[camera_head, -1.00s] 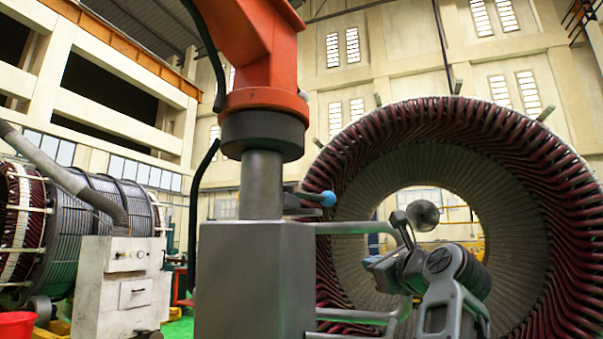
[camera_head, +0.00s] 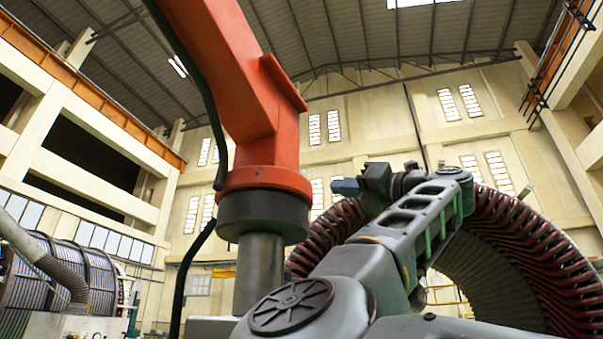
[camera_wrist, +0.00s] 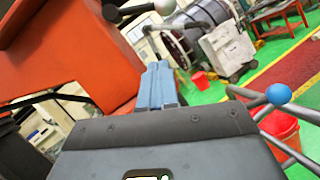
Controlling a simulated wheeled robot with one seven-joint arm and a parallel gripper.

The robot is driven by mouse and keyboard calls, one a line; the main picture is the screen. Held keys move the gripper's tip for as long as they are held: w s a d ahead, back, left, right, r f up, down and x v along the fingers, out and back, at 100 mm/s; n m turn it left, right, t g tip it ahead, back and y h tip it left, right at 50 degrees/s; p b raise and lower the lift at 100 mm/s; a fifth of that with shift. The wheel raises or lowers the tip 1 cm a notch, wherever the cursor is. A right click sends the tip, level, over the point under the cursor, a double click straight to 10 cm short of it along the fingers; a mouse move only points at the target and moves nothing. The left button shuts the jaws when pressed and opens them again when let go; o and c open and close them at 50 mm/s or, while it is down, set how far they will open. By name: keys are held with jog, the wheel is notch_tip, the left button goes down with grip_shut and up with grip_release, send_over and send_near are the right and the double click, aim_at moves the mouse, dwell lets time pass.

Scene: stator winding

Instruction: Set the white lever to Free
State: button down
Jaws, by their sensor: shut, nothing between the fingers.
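The white lever shows in the wrist view as a short grey rod with a white ball knob (camera_wrist: 164,6) at the top edge. It sticks out from a dark mount beside the orange machine body. My gripper (camera_wrist: 153,67) is shut and empty, its blue fingers pointing up the picture towards the knob. The fingertips look apart from it, below it in the picture. In the head view my gripper (camera_head: 345,187) is raised in front of the stator, fingers pointing left. The white lever cannot be made out there. No Free marking is legible.
The orange machine (camera_head: 235,90) stands close by on a grey column. A blue ball lever (camera_wrist: 278,94) sits at right in the wrist view, near grey rails. The large stator (camera_head: 540,250) is behind my arm. Red buckets (camera_wrist: 281,132) and a white cabinet (camera_wrist: 228,50) stand on the green floor.

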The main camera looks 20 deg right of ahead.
jog(key=shift+s+a+r, duration=0.15)
jog(key=shift+s+r, duration=0.1)
jog(key=shift+r, duration=0.3)
jog(key=d+r+p+x, duration=0.1)
jog(key=p+x, duration=0.4)
jog(key=x, duration=0.7)
jog(key=shift+w+r+p, duration=0.3)
jog(key=shift+r+p, duration=0.1)
jog(key=shift+r, duration=0.45)
jog(key=shift+n+y+b, duration=0.3)
jog(key=shift+n+b, duration=0.05)
jog(key=shift+n, duration=0.05)
